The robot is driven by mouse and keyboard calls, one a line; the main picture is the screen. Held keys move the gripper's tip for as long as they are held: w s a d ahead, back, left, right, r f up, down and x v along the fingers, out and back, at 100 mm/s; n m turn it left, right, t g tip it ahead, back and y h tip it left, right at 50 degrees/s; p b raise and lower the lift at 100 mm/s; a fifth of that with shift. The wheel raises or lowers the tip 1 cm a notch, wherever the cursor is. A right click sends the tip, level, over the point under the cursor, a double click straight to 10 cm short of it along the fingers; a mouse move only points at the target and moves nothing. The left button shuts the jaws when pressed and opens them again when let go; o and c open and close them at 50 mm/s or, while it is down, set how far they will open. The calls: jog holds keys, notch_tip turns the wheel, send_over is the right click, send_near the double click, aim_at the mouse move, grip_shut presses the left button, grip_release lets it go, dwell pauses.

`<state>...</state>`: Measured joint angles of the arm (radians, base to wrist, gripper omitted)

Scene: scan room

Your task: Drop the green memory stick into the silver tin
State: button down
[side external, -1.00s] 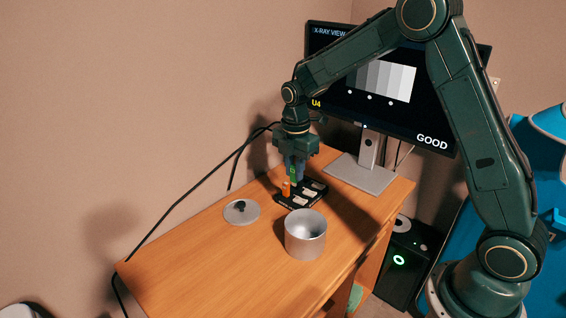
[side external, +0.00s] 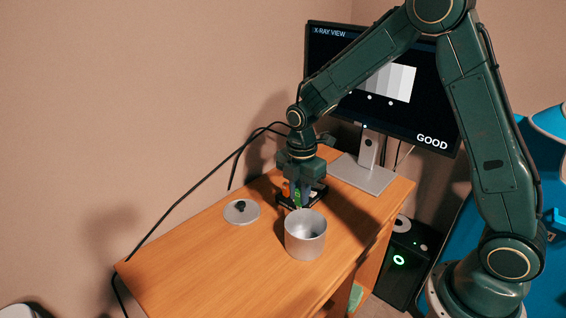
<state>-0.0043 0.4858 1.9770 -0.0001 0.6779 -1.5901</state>
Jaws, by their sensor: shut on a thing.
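The green memory stick (side external: 298,197) is held upright in my gripper (side external: 298,188), which is shut on it. The silver tin (side external: 305,240) stands open on the wooden desk, nearer the camera than my gripper. My gripper and the stick are just behind the tin's far rim in the picture. The stick's lower end appears close to the rim; I cannot tell its exact height. The tin's lid (side external: 241,212), with a dark knob, lies on the desk to the left of the tin.
An orange stick (side external: 286,189) stands at a dark tray (side external: 287,201), largely hidden behind my gripper. A monitor (side external: 430,105) stands at the back right on a silver stand (side external: 362,174). Cables run along the wall. The desk's front left (side external: 200,265) is clear.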

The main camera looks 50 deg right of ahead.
aim_at(299, 209)
jog(key=shift+f, duration=2.9)
jog(key=c, duration=1.2)
grip_release()
jog(key=shift+r, duration=3.5)
